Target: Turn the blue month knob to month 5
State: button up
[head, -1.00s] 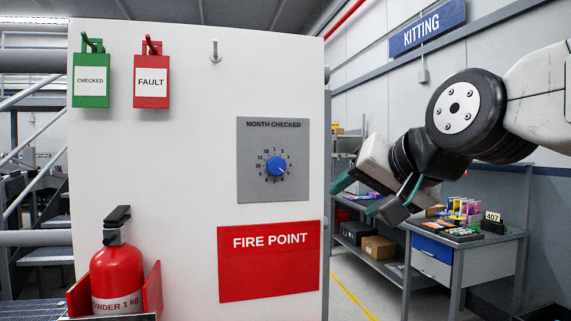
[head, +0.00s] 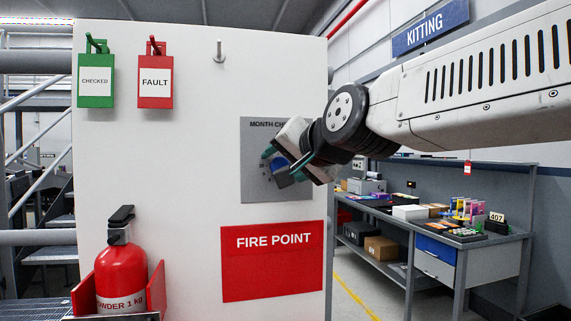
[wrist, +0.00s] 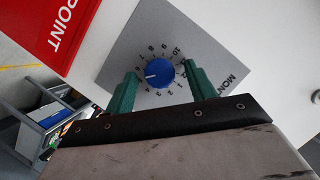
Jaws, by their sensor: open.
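The blue month knob (wrist: 159,73) sits at the middle of a grey dial plate (wrist: 200,50) with numbers around it. Its white pointer faces left in the wrist view, around the 5 and 6 side; the exact mark is too small to tell. My gripper (wrist: 161,69) is open, with one green finger on each side of the knob and gaps visible between. In the head view my gripper (head: 283,164) is in front of the plate (head: 256,188) and partly hides the knob (head: 281,178) and most of the numbers.
A red FIRE POINT sign (head: 273,262) is below the plate. A green CHECKED tag (head: 95,82), a red FAULT tag (head: 155,82) and an empty hook (head: 219,52) are above left. A fire extinguisher (head: 121,270) stands lower left. A workbench (head: 440,255) is at right.

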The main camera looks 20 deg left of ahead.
jog(key=c, duration=1)
jog(key=shift+o, duration=0.2)
jog(key=shift+r+n+h, duration=0.1)
jog(key=shift+n+h, duration=0.4)
jog(key=shift+n, duration=0.3)
jog(key=o, duration=1)
jog(key=shift+c, duration=0.2)
